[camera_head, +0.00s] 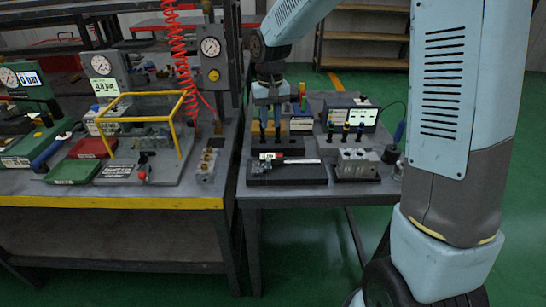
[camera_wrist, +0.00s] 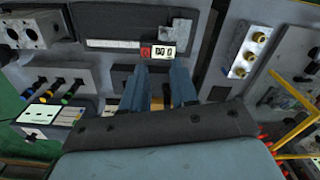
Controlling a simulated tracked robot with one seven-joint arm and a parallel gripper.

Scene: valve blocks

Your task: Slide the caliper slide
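The digital caliper lies on a black tray (camera_head: 285,178) on the right-hand bench. Its slide (camera_head: 270,157) carries a white display with a red mark. The slide also shows in the wrist view (camera_wrist: 158,52), with the silver beam (camera_wrist: 113,43) running left from it and a jaw just above it. My gripper (camera_wrist: 160,76) points toward the slide, its two blue-grey fingers apart with nothing seen between them. The display shows just beyond the fingertips; I cannot tell the exact height gap. In the head view my gripper (camera_head: 269,130) is above the bench behind the tray.
A grey valve block (camera_head: 358,163) stands right of the tray. Behind it are several probes and a lit gauge box (camera_head: 350,115). A brass-fitted block (camera_head: 207,165) and a yellow frame (camera_head: 150,110) stand on the left bench. A red coiled hose (camera_head: 178,50) hangs behind.

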